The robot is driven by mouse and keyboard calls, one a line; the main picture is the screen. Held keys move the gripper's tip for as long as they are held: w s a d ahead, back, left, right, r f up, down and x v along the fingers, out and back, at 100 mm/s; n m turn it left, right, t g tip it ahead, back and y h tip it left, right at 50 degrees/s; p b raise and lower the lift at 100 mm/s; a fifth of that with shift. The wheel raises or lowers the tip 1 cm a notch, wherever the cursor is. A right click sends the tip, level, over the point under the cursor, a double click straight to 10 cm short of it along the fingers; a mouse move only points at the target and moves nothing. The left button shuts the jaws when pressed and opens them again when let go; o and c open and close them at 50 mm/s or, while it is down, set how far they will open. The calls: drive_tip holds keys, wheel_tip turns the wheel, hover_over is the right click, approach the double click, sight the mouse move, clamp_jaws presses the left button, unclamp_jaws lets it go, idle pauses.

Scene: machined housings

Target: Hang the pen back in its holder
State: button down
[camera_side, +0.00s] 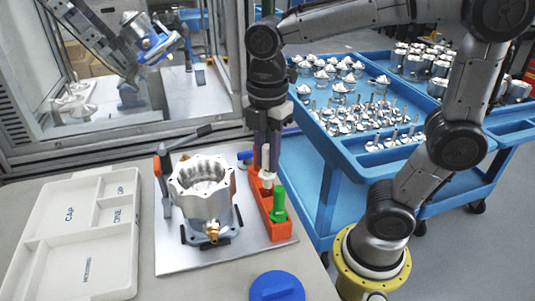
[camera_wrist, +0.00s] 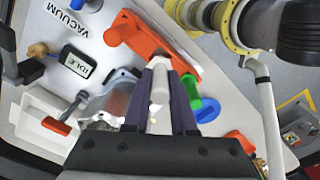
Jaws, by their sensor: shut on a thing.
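My gripper (camera_side: 266,160) points down above the orange holder (camera_side: 281,231). Its dark fingers are shut on the white pen (camera_side: 267,179), which hangs roughly upright at the far part of the holder. In the wrist view the pen (camera_wrist: 160,86) lies between the two fingers, with the orange holder (camera_wrist: 150,40) behind it. I cannot tell whether the pen touches the holder or is seated in it. A green tool (camera_side: 279,205) stands at the holder's near end; it also shows in the wrist view (camera_wrist: 208,110).
A machined metal housing (camera_side: 203,187) stands on a plate just left of the holder. A white compartment tray (camera_side: 88,225) lies at the left, and a blue round piece (camera_side: 277,287) at the front. A blue cart (camera_side: 345,165) with metal parts stands right.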

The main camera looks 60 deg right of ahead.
sight(267, 146)
drive_tip(key=shift+f, duration=1.55)
idle(1.6)
drive_tip(key=shift+c, duration=0.9)
unclamp_jaws()
drive_tip(key=shift+r, duration=4)
